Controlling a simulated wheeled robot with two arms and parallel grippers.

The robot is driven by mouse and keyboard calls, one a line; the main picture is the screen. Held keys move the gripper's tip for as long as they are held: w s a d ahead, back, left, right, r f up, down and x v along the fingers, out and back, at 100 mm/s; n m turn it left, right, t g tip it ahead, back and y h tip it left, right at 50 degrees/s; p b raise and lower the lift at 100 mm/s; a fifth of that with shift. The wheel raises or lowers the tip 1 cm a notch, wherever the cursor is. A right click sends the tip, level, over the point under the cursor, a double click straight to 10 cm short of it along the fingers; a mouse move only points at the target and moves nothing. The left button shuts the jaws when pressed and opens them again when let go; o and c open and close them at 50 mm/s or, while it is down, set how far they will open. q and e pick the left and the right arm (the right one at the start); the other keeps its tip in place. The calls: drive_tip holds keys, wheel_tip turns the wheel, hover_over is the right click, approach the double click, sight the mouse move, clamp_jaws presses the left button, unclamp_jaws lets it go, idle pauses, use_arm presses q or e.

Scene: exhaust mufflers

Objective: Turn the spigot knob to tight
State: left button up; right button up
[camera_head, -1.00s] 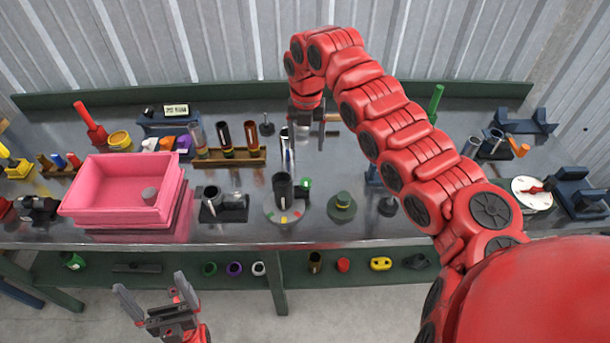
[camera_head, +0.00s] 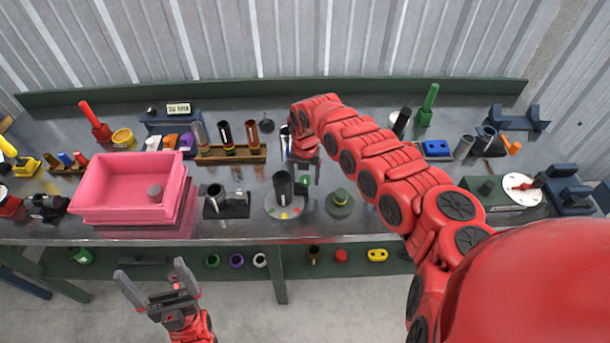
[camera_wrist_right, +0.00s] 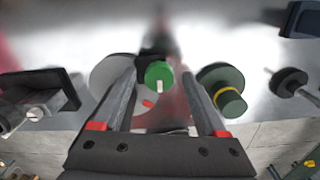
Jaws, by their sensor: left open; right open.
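The green spigot knob (camera_head: 304,181) sits on the right side of a dark upright cylinder (camera_head: 282,184) on a round base (camera_head: 272,208) with coloured marks. In the right wrist view the round green knob (camera_wrist_right: 158,73) carries a white mark on its face. My right gripper (camera_head: 306,172) is open above and around the knob's place in the head view. In the right wrist view the open fingers (camera_wrist_right: 158,80) flank the knob; I cannot tell whether they touch it. My left gripper (camera_head: 150,283) is open and empty in front of the bench.
A green round part with a yellow ring (camera_head: 340,203) stands close to the right of the round base. A dark block with a metal cylinder (camera_head: 226,204) stands to the left, beside the pink bin (camera_head: 128,190). A wooden rack with tubes (camera_head: 232,158) is behind.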

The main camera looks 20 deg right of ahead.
clamp_jaws()
drive_tip(key=shift+m, duration=0.3)
drive_tip(key=m+b, duration=0.1)
drive_tip(key=m, duration=0.1)
drive_tip(key=shift+w+m, duration=0.1)
drive_tip(key=shift+m, duration=0.3)
drive_tip(key=m, duration=0.4)
drive_tip(key=shift+b, duration=0.3)
drive_tip(key=m, duration=0.5)
drive_tip(key=shift+r+m, duration=0.1)
drive_tip(key=shift+m, duration=0.3)
drive_tip(key=shift+m+b, duration=0.45)
drive_tip(key=shift+m, duration=1.85)
